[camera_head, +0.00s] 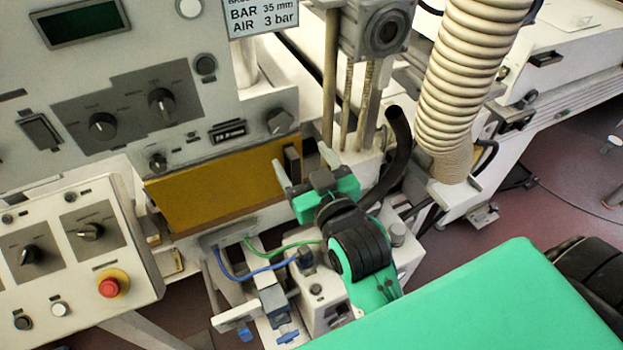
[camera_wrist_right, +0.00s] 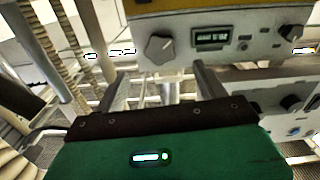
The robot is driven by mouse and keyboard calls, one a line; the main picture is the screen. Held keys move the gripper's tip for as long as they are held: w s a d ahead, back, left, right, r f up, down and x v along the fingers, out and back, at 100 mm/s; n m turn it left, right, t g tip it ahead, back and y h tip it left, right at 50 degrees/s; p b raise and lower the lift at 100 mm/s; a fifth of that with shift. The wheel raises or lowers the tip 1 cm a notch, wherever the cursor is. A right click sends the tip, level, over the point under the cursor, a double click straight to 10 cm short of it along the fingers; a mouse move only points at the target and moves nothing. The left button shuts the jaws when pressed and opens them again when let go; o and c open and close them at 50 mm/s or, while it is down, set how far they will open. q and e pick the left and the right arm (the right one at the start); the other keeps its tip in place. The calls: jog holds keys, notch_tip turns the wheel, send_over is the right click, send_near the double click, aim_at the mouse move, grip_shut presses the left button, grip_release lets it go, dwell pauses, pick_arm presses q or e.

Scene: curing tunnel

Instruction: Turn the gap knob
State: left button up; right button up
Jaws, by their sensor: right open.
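A dark faceted knob (camera_head: 279,121) sits on the grey machine panel beside a small digital display (camera_head: 227,132); I take it as the gap knob. In the right wrist view the knob (camera_wrist_right: 159,48) lies just beyond and between the fingertips, next to the lit display (camera_wrist_right: 212,37). My right gripper (camera_head: 303,163) is open and empty, below the knob and apart from it in the head view. In the right wrist view its two grey fingers (camera_wrist_right: 160,70) stand wide apart. My left gripper is not in view.
An ochre panel (camera_head: 215,190) lies below the knob. Other knobs (camera_head: 161,101) are on the same panel. A control box with a red emergency button (camera_head: 109,287) stands at the left. A ribbed hose (camera_head: 465,70) and a grey post (camera_head: 330,70) rise right of the knob.

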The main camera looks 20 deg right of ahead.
jog(key=s+p, duration=0.3)
jog(key=shift+s, duration=0.1)
